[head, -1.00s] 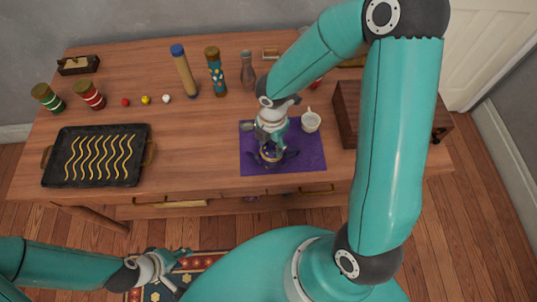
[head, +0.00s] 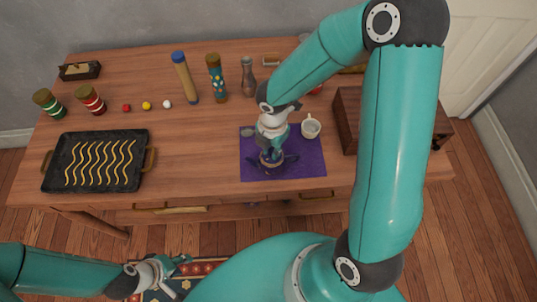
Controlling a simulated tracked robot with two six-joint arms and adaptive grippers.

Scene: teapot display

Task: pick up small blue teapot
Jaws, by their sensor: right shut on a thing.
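A small dark blue teapot (head: 285,166) is on the purple mat (head: 308,171), near its front edge. My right gripper (head: 271,157) points down over it from above and is shut on its upper part. The gripper hides the teapot's top and much of its body. I cannot tell whether the teapot is clear of the mat. My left gripper (head: 181,273) is low at the front left, away from the table, with its fingers apart and empty.
A wooden box (head: 347,117) is further right. Tall bottles (head: 185,77) stand behind. A black tray (head: 58,178) lies at the left; the table's middle is clear.

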